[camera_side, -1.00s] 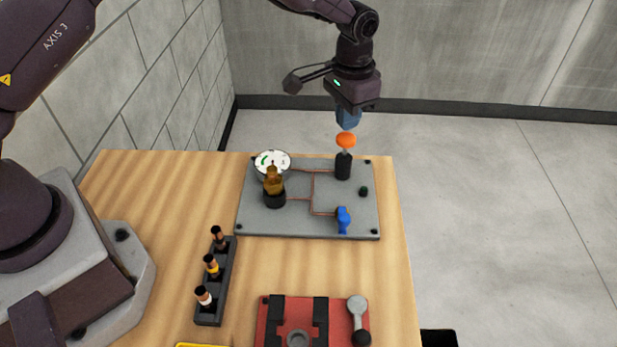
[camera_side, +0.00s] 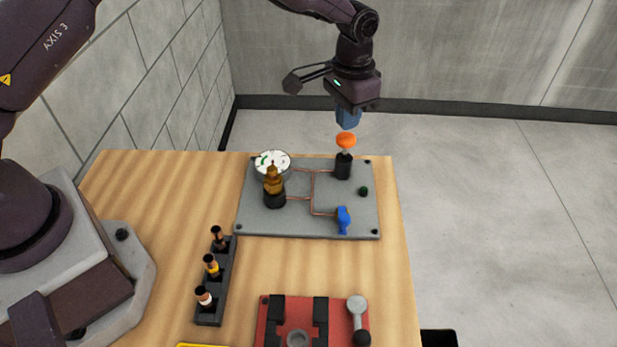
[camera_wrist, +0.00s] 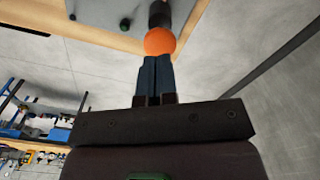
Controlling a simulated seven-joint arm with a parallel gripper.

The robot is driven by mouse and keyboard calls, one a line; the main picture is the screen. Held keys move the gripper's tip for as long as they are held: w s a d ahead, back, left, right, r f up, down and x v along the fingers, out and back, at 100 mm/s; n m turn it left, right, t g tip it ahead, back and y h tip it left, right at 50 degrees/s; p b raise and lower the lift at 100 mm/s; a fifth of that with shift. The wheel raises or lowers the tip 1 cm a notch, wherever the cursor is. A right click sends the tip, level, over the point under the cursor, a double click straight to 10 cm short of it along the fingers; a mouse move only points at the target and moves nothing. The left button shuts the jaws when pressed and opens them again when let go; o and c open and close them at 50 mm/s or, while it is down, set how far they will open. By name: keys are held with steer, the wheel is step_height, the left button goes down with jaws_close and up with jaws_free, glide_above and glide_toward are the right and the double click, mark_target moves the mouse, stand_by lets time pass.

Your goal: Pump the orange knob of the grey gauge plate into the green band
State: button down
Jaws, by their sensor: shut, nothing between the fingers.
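The orange knob (camera_side: 346,140) tops a short stem on a black cylinder (camera_side: 343,166) at the back right of the grey gauge plate (camera_side: 260,222). My gripper (camera_side: 347,125) is shut and empty, pointing down just above the knob. In the wrist view the blue fingertips (camera_wrist: 157,60) are together right at the orange knob (camera_wrist: 160,41); I cannot tell whether they touch it. The white round gauge (camera_side: 272,160) with a green band stands at the plate's back left. Its needle is too small to read.
A brass fitting on a black base (camera_side: 274,187) stands before the gauge. A blue valve handle (camera_side: 343,219) sits front right on the plate, with copper tubes between. A rack of bottles (camera_side: 210,305) and a red fixture (camera_side: 340,320) stand nearer.

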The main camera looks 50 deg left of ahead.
mark_target(346, 136)
stand_by(0.3)
steer(key=shift+f, duration=2.25)
steer(key=shift+r, duration=3.6)
steer(key=shift+f, duration=1.35)
steer(key=shift+f, duration=0.1)
steer(key=shift+f, duration=2.15)
steer(key=shift+r, duration=3.55)
